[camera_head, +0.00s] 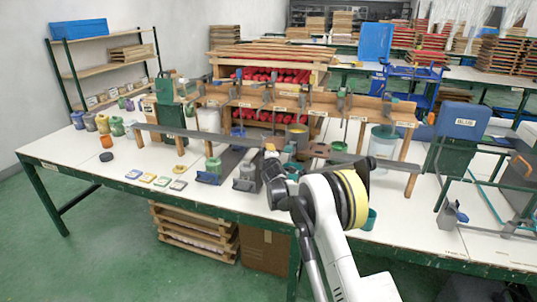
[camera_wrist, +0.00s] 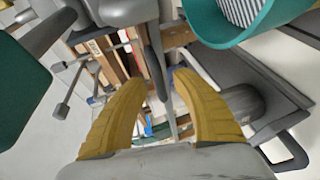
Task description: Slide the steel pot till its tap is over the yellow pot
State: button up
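My gripper (camera_head: 271,160) is beyond my white arm, at the near side of the rack, and is largely hidden there. In the wrist view its yellow fingers (camera_wrist: 163,82) are spread apart. A thin grey bar (camera_wrist: 157,75) runs between them, without clear contact.
The wooden rack (camera_head: 345,104) with hanging tools spans the table behind my gripper. A teal vessel (camera_wrist: 213,28) is close at the upper right of the wrist view. Small coloured pads (camera_head: 162,181) lie at the left front.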

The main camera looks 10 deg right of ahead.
jog(key=d+v, duration=0.1)
jog(key=v, duration=1.1)
jog(key=shift+a, duration=0.4)
jog(key=s+d+r+m+g, duration=0.2)
jog(key=s+d+r+m, duration=0.15)
jog(key=s+r, duration=0.5)
jog(key=s+d+r+m+g, duration=0.2)
jog(key=s+r+m, duration=0.3)
jog(key=s, duration=0.7)
jog(key=s+a+f+m+g, duration=0.1)
jog(key=s+f+m+g, duration=0.1)
jog(key=s, duration=1.3)
jog(key=s+a+f+m+g+y, duration=0.1)
jog(key=s+f+m, duration=0.3)
jog(key=s, duration=1.2)
jog(key=shift+s+a+f+m+g, duration=0.2)
jog(key=shift+f+m+g, duration=0.1)
jog(key=shift+m+g, duration=0.55)
